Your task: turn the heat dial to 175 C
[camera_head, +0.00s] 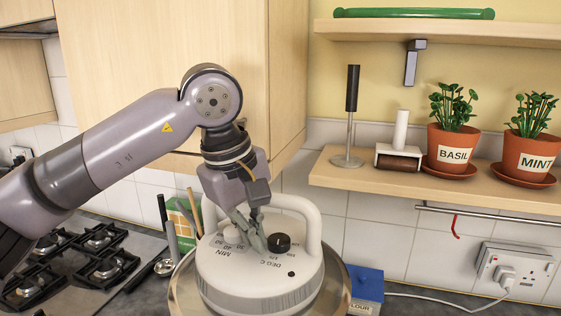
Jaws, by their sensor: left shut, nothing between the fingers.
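My left gripper (262,248) points down over the appliance's top, between the two dials. It is shut and empty, its tips close to the black dial's left side; I cannot tell whether they touch it. The black dial's pointer setting is too small to read. My right gripper is out of view.
A gas hob (85,265) lies at left, with utensils (172,235) behind the appliance. A blue flour box (367,288) stands close on the right. Shelves at right hold potted basil (450,150) and mint (525,155). A socket (512,268) has a plugged-in white cable.

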